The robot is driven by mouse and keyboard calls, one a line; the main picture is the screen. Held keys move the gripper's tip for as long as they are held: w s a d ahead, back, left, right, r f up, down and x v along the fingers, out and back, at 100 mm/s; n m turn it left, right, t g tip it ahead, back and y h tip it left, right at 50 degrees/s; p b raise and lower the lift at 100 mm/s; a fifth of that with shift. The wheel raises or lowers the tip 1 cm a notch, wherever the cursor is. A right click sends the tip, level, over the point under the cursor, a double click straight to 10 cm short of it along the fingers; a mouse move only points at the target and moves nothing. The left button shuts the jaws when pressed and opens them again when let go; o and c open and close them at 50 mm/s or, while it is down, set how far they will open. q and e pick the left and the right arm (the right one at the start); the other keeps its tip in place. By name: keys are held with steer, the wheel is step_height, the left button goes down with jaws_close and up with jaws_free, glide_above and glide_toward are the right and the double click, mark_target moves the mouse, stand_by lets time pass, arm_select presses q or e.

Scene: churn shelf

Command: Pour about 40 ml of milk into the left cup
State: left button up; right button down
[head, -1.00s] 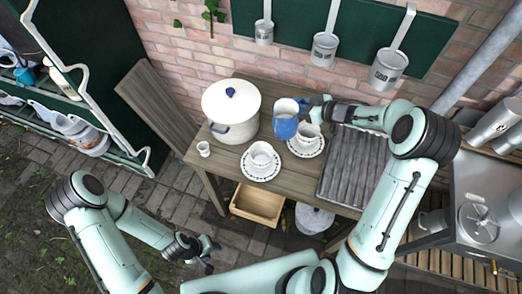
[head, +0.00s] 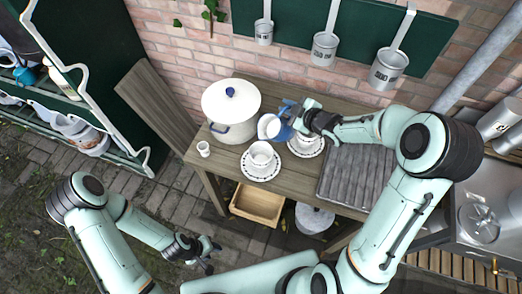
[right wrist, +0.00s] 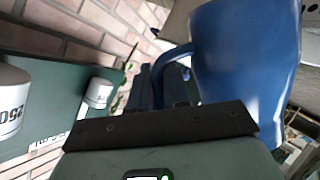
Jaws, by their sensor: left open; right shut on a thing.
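A blue jug (head: 284,131) with a pale inside is held above the table and tilted, its mouth facing left. It also fills the upper right of the right wrist view (right wrist: 245,60). My right gripper (head: 298,112) is shut on the jug's handle (right wrist: 168,72). The left cup (head: 261,155), white, stands on a patterned saucer (head: 261,175), below and left of the jug. I cannot see milk, in the jug or cups. My left gripper (head: 208,256) is open and empty, low in front of the table.
A large white lidded pot (head: 232,108) stands behind the left cup. A small white cup (head: 204,149) is at the table's left edge. A grey ribbed mat (head: 355,168) lies on the right. Several metal cans hang from a green board (head: 350,40) behind.

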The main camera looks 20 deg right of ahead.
mark_target(281, 123)
steer(key=shift+s+a+f+n+h+b, duration=0.35)
steer(key=shift+f+b, duration=0.3)
steer(key=shift+b, duration=0.6)
steer(key=r+b, duration=0.1)
steer(key=b, duration=0.1)
steer(key=a+n+t+b, duration=0.1)
steer(key=b, duration=0.1)
steer(key=shift+s+r+h, duration=0.15)
steer(key=shift+r+h, duration=0.1)
steer(key=shift+r, duration=0.1)
steer(key=shift+a+r+n+b, duration=0.1)
steer(key=shift+r+n+b, duration=0.25)
steer(key=shift+b, duration=0.1)
steer(key=shift+s+a+r+b, duration=0.15)
steer(key=shift+r+b, duration=0.1)
steer(key=shift+b, duration=0.2)
arm_select(q)
steer(key=s+f+g, duration=0.1)
steer(key=s+f, duration=0.7)
steer(key=f, duration=0.3)
steer(key=shift+s, duration=0.25)
arm_select(e)
steer(key=shift+r, duration=0.2)
